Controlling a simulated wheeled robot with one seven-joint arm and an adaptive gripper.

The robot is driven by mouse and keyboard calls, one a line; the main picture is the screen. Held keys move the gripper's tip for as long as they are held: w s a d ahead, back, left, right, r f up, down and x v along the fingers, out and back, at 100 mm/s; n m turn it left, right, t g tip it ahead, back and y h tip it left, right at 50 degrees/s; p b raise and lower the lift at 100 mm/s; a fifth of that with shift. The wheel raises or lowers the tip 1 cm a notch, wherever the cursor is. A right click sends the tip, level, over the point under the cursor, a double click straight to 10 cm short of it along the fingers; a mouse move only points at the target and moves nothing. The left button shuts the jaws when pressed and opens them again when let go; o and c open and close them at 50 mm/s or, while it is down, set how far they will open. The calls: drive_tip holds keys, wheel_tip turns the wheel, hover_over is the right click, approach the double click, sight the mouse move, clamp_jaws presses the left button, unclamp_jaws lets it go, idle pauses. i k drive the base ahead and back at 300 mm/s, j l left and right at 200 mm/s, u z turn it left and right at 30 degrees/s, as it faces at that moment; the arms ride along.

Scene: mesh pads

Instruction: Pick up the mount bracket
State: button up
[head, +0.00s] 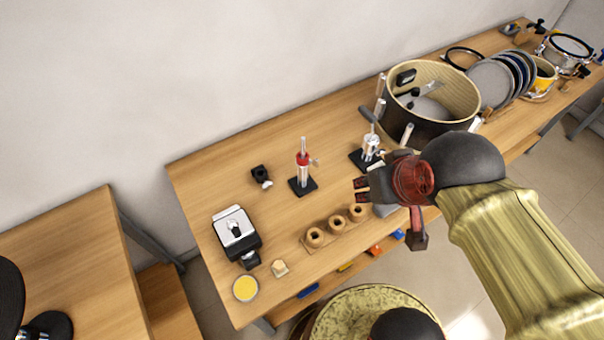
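I cannot say for certain which thing is the mount bracket. A small black block-like piece with a pale round part (260,175) lies on the workbench, left of the red-collared stand, and may be it. A black piece (405,78) also sits inside the open drum shell. My gripper (361,190) is over the front part of the bench, pointing left, right of the red-collared stand. Its dark fingertips look apart, with nothing seen between them. It is well to the right of the small black piece and apart from it.
The wooden workbench (205,185) holds a red-collared stand (303,170), a silver-topped stand (371,150), wooden rings (315,237), a scale-like device (236,232), a yellow dish (245,288) and the large drum shell (448,82). The back left of the bench is clear.

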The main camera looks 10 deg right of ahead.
sight(259, 172)
drive_tip(key=l+u, duration=0.1)
drive_tip(key=u, duration=0.65)
